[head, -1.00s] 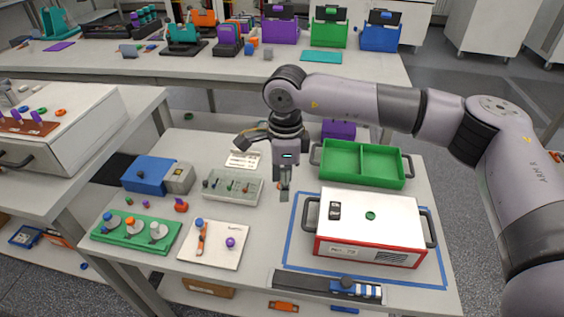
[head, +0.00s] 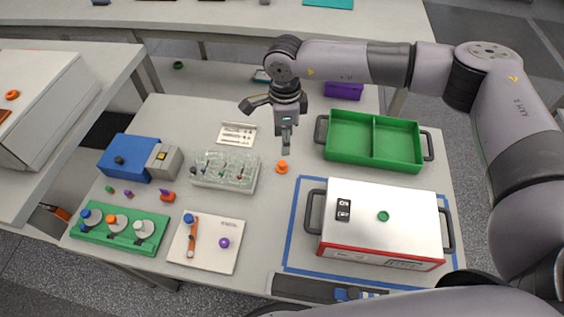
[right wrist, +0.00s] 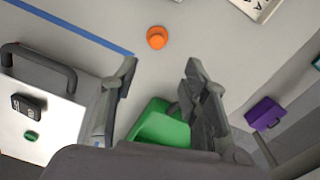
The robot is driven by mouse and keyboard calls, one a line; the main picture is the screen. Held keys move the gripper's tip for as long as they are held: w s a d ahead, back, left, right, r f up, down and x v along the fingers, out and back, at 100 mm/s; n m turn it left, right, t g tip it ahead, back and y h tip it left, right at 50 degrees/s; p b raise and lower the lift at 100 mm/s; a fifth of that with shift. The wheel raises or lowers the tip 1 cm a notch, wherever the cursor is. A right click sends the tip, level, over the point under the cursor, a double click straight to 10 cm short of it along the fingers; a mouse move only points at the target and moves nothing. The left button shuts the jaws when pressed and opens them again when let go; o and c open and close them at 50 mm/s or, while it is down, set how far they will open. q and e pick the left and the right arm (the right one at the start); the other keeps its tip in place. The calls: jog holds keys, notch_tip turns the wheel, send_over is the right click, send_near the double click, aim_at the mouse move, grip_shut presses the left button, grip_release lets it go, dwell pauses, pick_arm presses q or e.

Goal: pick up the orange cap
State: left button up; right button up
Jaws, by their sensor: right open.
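A small orange cap (head: 282,167) sits on the bare table, left of the green tray. In the right wrist view the orange cap (right wrist: 157,38) lies beyond the fingertips, apart from them. My right gripper (head: 287,143) points down just above and behind the cap in the head view. In the right wrist view its two fingers (right wrist: 162,68) stand apart with nothing between the tips. My left gripper is not in view.
A green two-part tray (head: 373,165) and a white-and-red box with handles (head: 385,212) stand to the right. A rack of glassware (head: 224,185), a blue box (head: 127,157), a green holder (head: 92,236) and a white board (head: 210,254) stand left. Bare table surrounds the cap.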

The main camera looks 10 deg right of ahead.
send_over(282, 163)
jog(key=f, duration=0.4)
jog(key=shift+w+d+f+p, duration=0.15)
jog(key=shift+w+d+p, duration=0.15)
jog(key=shift+d, duration=0.05)
jog(key=f, duration=0.1)
jog(key=f+p, duration=0.1)
jog(key=a+f, duration=0.1)
jog(key=f, duration=0.1)
jog(key=shift+s, duration=0.3)
jog(key=shift+d+f, duration=0.1)
jog(key=shift+f, duration=0.5)
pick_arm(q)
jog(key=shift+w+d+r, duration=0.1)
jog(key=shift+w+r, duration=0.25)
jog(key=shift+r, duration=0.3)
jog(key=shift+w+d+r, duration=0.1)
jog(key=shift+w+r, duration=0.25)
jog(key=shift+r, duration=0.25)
pick_arm(e)
jog(key=shift+c, duration=0.4)
jog(key=c, duration=0.8)
jog(key=shift+o, duration=0.2)
